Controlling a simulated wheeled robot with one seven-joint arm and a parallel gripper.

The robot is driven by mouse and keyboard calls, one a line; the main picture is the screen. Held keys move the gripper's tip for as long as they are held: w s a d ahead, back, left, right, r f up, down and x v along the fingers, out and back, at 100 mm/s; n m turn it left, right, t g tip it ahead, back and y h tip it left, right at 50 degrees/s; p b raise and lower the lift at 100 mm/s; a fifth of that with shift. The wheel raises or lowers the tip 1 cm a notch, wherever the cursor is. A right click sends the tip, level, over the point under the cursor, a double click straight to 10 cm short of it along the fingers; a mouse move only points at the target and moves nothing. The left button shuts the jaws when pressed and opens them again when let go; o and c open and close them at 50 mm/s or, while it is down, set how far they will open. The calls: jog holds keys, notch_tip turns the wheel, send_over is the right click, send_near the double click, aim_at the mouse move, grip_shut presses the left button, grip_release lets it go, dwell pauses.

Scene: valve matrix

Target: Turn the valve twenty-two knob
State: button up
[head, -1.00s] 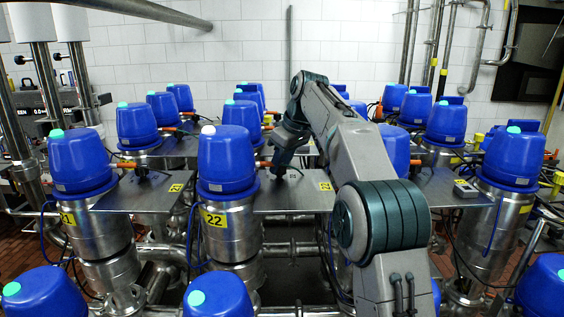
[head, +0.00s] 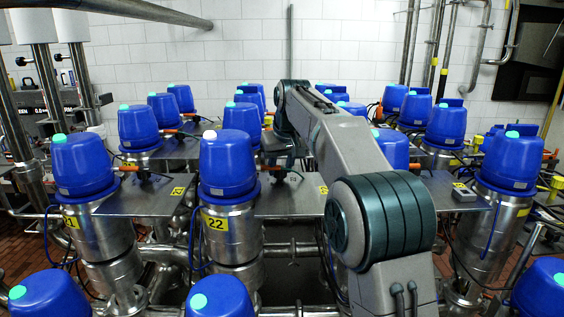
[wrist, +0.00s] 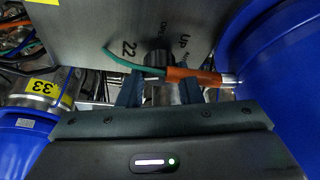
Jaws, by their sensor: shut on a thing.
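Valve 22 (head: 228,165) stands left of centre in the head view, a blue-capped steel column with a yellow "22" label (head: 215,222) and a whitish light on its cap. A metal plate (wrist: 85,35) reaches out from it, printed "22" and "UP" in the wrist view. The dark knob (wrist: 158,60) sits on this plate, beside an orange connector (wrist: 193,77) with a green tube. My gripper (wrist: 160,93) is shut on the knob, with one finger on each side. The knob's far part shows; the fingers and palm hide some of the rest.
Blue valve cap of 22 fills the wrist view's right side; another valve, labelled 33 (wrist: 42,87), is at left. Valve 21 (head: 83,165) stands left in the head view. More valves, pipes and cables crowd around, leaving little free room.

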jog(key=shift+a+m+h+p, duration=0.15)
jog(key=shift+m+h+p, duration=0.6)
jog(key=shift+m, duration=1.05)
jog(key=o, duration=1)
jog(key=v, duration=1.3)
jog(key=shift+s+r, duration=0.3)
jog(key=shift+r, duration=0.05)
